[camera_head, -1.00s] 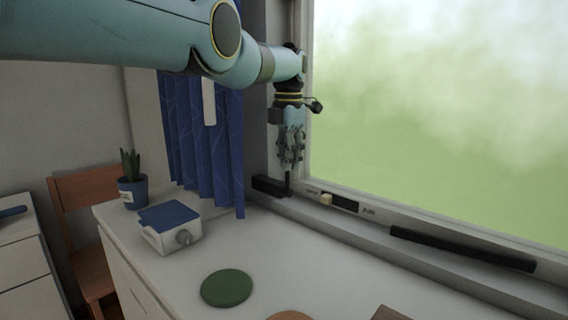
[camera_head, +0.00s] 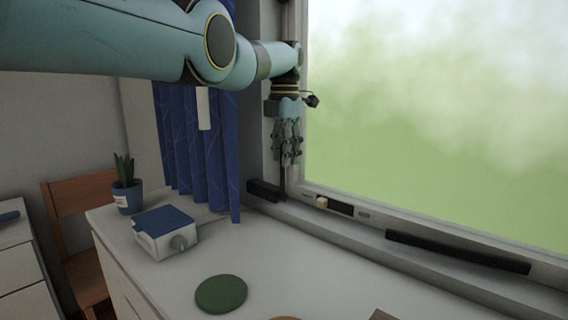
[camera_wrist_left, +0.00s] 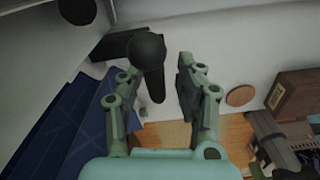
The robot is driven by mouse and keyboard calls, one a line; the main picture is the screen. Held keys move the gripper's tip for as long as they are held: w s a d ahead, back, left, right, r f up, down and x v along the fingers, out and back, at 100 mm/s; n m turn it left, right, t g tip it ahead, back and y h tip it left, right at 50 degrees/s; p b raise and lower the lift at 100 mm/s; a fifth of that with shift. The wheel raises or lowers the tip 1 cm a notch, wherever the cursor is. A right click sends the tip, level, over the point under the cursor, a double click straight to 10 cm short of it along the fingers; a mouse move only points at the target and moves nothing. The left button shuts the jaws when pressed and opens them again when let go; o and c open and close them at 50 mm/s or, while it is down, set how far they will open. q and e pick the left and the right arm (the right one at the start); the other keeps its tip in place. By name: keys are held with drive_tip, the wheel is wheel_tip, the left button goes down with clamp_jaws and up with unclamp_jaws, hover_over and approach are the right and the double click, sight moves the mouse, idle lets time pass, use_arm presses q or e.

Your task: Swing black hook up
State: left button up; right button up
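The black hook (camera_head: 283,178) shows in the head view as a thin dark upright piece at the window frame's lower left corner. In the left wrist view the black hook (camera_wrist_left: 155,83) is a dark rod with a round knob, between the finger lines. My left gripper (camera_head: 287,158) points down at it, partly covering its upper part. In the left wrist view the fingers of my left gripper (camera_wrist_left: 153,98) are apart, with gaps to the rod on both sides. Contact is not visible.
A black block (camera_head: 263,190) sits beside the hook's foot. A long black bar (camera_head: 455,251) lies along the sill. The blue curtain (camera_head: 200,155) hangs close left of my gripper. A white box with blue lid (camera_head: 166,233), a plant (camera_head: 126,190) and a green disc (camera_head: 221,294) stand on the counter.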

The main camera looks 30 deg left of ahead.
use_arm(q)
wheel_tip(320, 180, up, 5)
drive_tip(key=shift+d+f, duration=0.1)
drive_tip(key=shift+d, duration=0.05)
idle(0.4)
